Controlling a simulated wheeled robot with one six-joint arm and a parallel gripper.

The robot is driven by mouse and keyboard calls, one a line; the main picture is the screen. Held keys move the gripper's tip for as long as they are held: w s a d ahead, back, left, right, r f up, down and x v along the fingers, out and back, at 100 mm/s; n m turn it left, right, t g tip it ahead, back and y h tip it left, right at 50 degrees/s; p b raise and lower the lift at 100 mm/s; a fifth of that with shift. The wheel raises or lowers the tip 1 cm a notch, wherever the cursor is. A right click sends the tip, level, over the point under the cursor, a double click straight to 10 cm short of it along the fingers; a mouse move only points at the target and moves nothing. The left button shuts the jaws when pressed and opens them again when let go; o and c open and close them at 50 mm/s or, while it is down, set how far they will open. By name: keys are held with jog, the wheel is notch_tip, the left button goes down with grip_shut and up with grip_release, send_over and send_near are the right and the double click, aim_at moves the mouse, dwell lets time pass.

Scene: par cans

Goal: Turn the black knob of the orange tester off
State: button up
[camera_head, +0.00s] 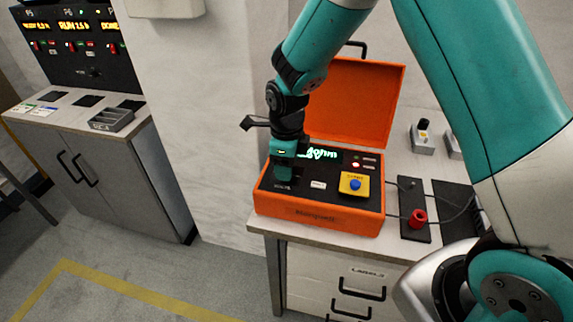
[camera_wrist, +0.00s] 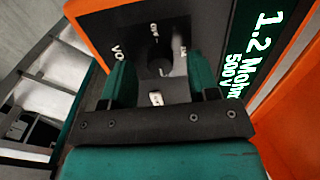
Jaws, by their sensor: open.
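The orange tester (camera_head: 318,213) is an open case with its lid up, standing on a bench. Its black panel has a lit green display, which reads 1.2 Mohm and 500 V in the wrist view (camera_wrist: 252,55). The black knob (camera_wrist: 160,67) shows in the wrist view, with small white markings around it; its pointer direction is hard to tell. My gripper (camera_head: 284,174) is over the panel's left part and hides the knob in the head view. In the wrist view my gripper (camera_wrist: 161,78) is open, a teal finger on each side of the knob, with gaps visible.
A yellow plate with a blue button (camera_head: 354,185) and a lit red lamp (camera_head: 356,164) are on the panel's right. A black box with a red knob (camera_head: 418,217) and cables lie right of the tester. A grey cabinet (camera_head: 100,165) stands at left.

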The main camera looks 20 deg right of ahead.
jog(key=shift+f, duration=0.45)
jog(key=shift+c, duration=0.3)
jog(key=c, duration=0.9)
